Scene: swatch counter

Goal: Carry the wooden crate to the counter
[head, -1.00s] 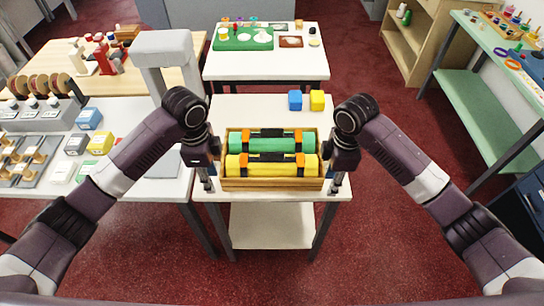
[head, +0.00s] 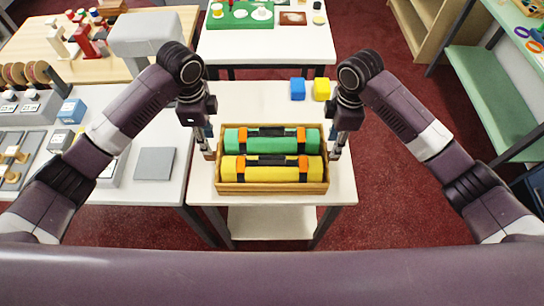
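The wooden crate (head: 272,188) sits on a small white table (head: 342,190), close to its front edge. It holds a green roll (head: 240,141) and a yellow roll (head: 240,170), both with black and orange straps. My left gripper (head: 208,150) points down at the crate's left end. My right gripper (head: 336,150) points down at its right end. The fingers are small and seen nearly edge-on, so their opening and any contact with the crate are unclear. A white counter (head: 165,190) adjoins the table on the left.
A blue block (head: 298,89) and a yellow block (head: 321,89) stand behind the crate. Another white table (head: 265,46) with a green tray (head: 238,17) is farther back. A grey square (head: 154,163) lies on the left counter. Red floor is open on the right.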

